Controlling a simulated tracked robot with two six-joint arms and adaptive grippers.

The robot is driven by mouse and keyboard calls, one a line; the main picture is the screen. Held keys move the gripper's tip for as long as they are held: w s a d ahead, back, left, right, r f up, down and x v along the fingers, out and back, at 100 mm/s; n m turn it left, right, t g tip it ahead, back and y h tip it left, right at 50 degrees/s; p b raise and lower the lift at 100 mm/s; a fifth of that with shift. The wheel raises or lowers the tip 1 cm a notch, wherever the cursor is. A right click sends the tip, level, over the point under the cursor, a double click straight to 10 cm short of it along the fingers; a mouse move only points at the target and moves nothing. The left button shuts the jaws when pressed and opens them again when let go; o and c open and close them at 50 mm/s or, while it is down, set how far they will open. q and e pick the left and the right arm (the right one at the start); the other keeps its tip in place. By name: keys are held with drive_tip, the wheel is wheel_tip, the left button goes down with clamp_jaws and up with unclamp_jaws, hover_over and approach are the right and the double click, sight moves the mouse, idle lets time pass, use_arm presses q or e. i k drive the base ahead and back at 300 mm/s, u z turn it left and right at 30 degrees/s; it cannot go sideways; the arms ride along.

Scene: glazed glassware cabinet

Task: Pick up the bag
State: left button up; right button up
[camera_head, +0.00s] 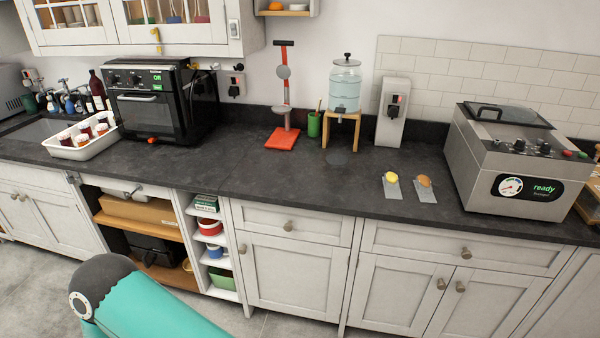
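I cannot pick out a bag for certain. A black boxy item (152,249) sits low in the open cabinet bay under the counter; its shape is too dark to tell whether it is a bag. A part of my own teal arm enters at the bottom left, in front of the cabinets. Neither of my grippers shows in this view.
The dark counter (250,170) holds a black oven (150,117), a white tray of jars (82,145), a red stand (283,137), a glass dispenser (345,88) and a steel machine (520,170). Its middle is clear. Side shelves (212,240) hold small containers.

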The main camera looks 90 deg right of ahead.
sight(422, 184)
drive_tip(key=u, duration=0.45)
drive_tip(key=i, duration=0.2)
drive_tip(key=z, duration=2.6)
drive_tip(key=i, duration=0.2)
drive_tip(key=z, duration=2.05)
drive_tip(key=k, duration=0.45)
drive_tip(key=z, duration=0.45)
drive_tip(key=i, duration=1.55)
drive_tip(key=u, duration=0.4)
